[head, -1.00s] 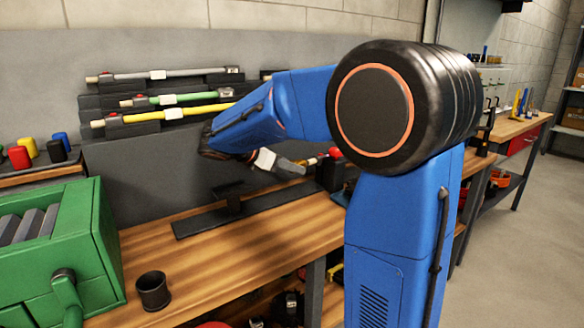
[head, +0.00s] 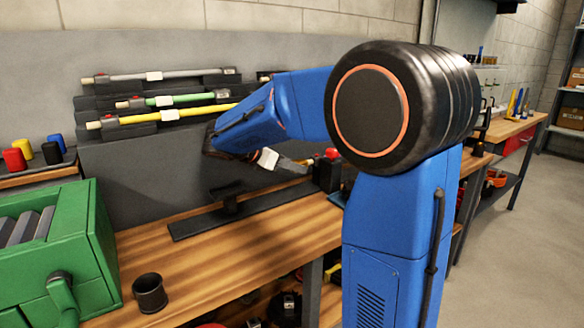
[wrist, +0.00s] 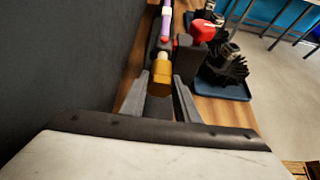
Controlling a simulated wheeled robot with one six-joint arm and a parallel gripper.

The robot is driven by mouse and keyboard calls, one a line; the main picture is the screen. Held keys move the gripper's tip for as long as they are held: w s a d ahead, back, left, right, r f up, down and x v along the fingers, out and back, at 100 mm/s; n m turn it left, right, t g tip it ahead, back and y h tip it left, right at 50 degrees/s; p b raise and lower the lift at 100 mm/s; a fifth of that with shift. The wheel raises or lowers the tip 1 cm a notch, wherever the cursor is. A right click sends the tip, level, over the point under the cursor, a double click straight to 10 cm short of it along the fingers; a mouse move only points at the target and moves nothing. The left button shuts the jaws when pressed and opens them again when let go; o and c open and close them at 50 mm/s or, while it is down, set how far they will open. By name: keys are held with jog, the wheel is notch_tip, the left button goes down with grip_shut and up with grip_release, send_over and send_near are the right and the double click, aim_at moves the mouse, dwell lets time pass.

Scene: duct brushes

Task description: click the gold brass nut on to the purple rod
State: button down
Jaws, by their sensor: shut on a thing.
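The gold brass nut (wrist: 158,77) sits between the two grey fingers of my gripper (wrist: 160,100) in the wrist view, and the fingers are shut on it. The purple rod (wrist: 166,26) runs away from me beyond the nut, with a red piece (wrist: 163,41) and a pale tip near its close end. The nut is roughly in line with that end; I cannot tell whether they touch. In the head view my gripper (head: 292,165) is by the back panel, left of the rod's holder; the nut is too small to make out there.
A dark wall panel (wrist: 60,70) runs close along the left in the wrist view. A red-topped black block (wrist: 203,31) and black brushes on a blue tray (wrist: 222,85) stand right. Racked rods, a green machine (head: 60,250) and a dark cup (head: 150,292) are in the head view.

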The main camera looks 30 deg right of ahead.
jog(key=shift+d, duration=1.25)
dwell(0.6)
jog(key=c, duration=1.3)
grip_release()
